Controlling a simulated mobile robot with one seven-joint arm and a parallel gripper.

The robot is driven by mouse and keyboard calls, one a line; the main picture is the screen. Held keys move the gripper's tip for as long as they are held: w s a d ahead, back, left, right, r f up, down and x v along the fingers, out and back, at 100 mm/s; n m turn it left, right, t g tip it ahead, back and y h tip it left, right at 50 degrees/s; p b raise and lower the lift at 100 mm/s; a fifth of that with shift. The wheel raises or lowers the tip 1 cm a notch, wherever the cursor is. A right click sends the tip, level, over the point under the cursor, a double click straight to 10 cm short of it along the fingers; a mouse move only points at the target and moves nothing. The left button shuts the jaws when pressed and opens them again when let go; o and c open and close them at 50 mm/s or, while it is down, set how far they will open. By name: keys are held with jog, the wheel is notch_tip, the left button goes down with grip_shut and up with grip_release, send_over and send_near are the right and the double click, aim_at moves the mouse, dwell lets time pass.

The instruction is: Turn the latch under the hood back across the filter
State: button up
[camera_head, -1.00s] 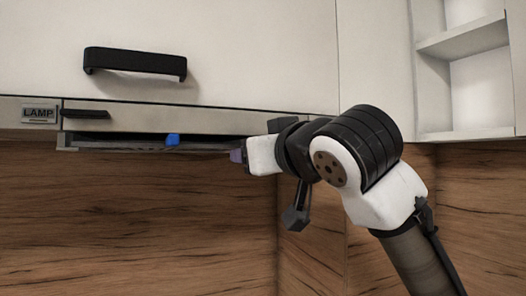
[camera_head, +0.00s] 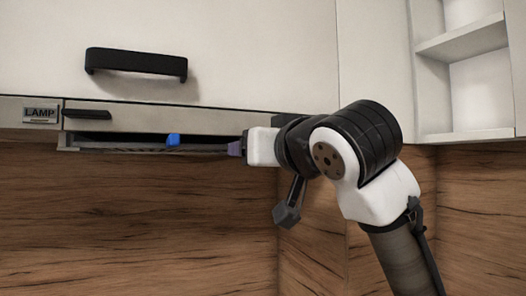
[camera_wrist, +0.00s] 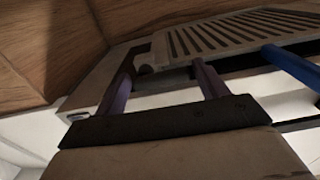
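The hood's underside shows as a thin dark strip with a pale lower edge (camera_head: 68,149) below the cabinet. In the wrist view the slatted filter (camera_wrist: 225,38) lies beyond my fingers. A blue piece (camera_head: 172,140) sticks out under the hood; a blue bar (camera_wrist: 290,66) shows at right in the wrist view. A small pale rounded piece (camera_wrist: 144,64) sits at the filter's near-left corner, between the fingers' lines; I cannot tell which piece is the latch. My gripper (camera_wrist: 165,68) is open, its purple fingers apart, with no grip visible. In the head view it (camera_head: 235,148) is at the hood's right end.
A black cabinet handle (camera_head: 135,64) is above the hood, and a small dark lever (camera_head: 87,114) sits beside the LAMP label (camera_head: 40,114). The wood splashback (camera_head: 140,220) is behind. Open white shelves (camera_head: 470,80) stand at right. Space below the hood is clear.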

jog(key=shift+o, duration=1.2)
jog(key=b+v, duration=0.4)
jog(key=v, duration=1)
jog(key=shift+w, duration=0.1)
